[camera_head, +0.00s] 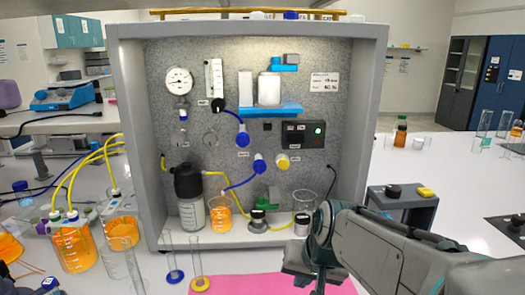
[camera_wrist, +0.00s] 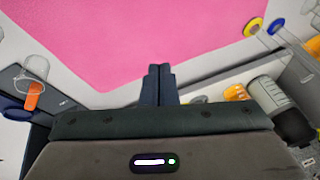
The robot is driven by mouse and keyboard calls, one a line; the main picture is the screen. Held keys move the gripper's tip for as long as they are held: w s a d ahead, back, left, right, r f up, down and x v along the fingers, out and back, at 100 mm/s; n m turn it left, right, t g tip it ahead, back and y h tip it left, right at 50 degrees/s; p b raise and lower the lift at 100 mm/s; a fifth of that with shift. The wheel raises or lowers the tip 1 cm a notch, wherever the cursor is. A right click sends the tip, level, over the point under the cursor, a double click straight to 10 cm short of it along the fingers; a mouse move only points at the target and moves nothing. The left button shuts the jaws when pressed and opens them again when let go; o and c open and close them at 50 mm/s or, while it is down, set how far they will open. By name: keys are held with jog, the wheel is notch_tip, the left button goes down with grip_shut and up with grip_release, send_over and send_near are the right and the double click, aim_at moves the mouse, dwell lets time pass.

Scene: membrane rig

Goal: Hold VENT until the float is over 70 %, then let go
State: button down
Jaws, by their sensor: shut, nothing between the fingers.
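The rig is an open grey cabinet (camera_head: 371,110) with a speckled back panel. A clear upright tube with a scale (camera_head: 213,80), which looks like the float gauge, is at the upper left of the panel; its float level is too small to read. A black knob (camera_head: 218,104), blue knobs and a yellow knob (camera_head: 282,160) are on the panel. Their labels are too small to read, so I cannot tell which is VENT. My gripper is shut and empty; its fingers (camera_wrist: 158,82) point over the pink mat (camera_wrist: 130,40), in front of the cabinet and apart from the controls.
A round dial (camera_head: 179,81) and a dark box with a green light (camera_head: 302,134) are on the panel. Bottles and a beaker stand on the cabinet floor. Two thin cylinders (camera_head: 197,262) stand in front at left. Flasks of orange liquid (camera_head: 75,247) stand further left.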

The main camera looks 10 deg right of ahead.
jog(key=w+d+r+m+t+y+p, duration=0.1)
jog(key=w+r+m, duration=0.3)
jog(key=w, duration=0.7)
jog(key=w+d+r+m+t+y+p, duration=0.1)
jog(key=w+r+m+t, duration=0.2)
jog(key=w+r, duration=0.3)
jog(key=w+m, duration=0.1)
jog(key=w, duration=0.3)
jog(key=shift+w+d+t, duration=0.15)
jog(key=shift+w+t, duration=0.2)
jog(key=shift+t, duration=0.05)
jog(key=shift+w, duration=0.1)
jog(key=p, duration=0.5)
send_near(283, 169)
jog(key=shift+w+a+f, duration=0.35)
jog(key=shift+w+f, duration=0.1)
jog(key=shift+f, duration=0.25)
jog(key=shift+w+a+f, duration=0.35)
jog(key=shift+w+f, duration=0.1)
jog(key=shift+f, duration=0.25)
jog(key=shift+w+a+f, duration=0.35)
jog(key=shift+w+f, duration=0.1)
jog(key=shift+f, duration=0.25)
jog(key=shift+w, duration=0.45)
jog(key=shift+w, duration=0.5)
dwell(0.3)
jog(key=shift+s+b, duration=0.65)
jog(key=shift+s, duration=0.3)
